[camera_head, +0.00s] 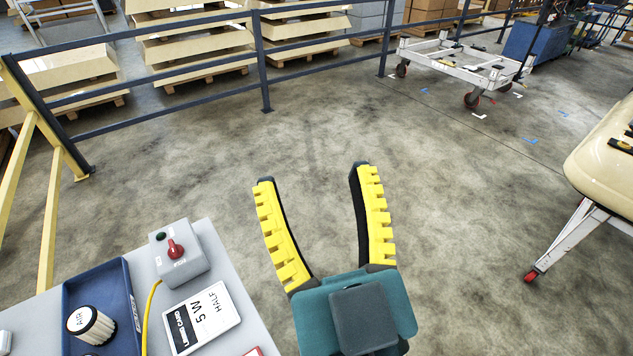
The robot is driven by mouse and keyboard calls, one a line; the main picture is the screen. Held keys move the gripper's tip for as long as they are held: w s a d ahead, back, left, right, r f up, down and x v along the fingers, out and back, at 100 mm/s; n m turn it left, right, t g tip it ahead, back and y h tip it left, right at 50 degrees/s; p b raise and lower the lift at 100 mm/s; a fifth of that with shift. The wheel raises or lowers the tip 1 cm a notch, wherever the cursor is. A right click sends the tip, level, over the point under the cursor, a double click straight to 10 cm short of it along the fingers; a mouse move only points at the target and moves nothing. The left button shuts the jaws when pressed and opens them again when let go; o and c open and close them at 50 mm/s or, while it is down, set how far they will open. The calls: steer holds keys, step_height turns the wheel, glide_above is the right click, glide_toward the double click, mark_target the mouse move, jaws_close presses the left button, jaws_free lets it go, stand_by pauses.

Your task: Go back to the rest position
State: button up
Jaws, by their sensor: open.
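My gripper (312,176) shows in the head view at the lower middle, with a teal body and two yellow-and-black ribbed fingers. The fingers point up the picture and stand wide apart. Nothing is between them but the view of the concrete floor. The gripper is to the right of the grey table and touches nothing that I can see.
At lower left, a grey table (232,325) bears a switch box (181,262) with a red knob, a blue tray (84,275) holding a filter, and a white card (201,317). Railings (262,60) cross behind. A white trolley (462,60) and cream cab (600,165) stand right. Middle floor is clear.

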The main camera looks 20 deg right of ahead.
step_height(320, 180, up, 36)
steer(key=p, duration=3.6)
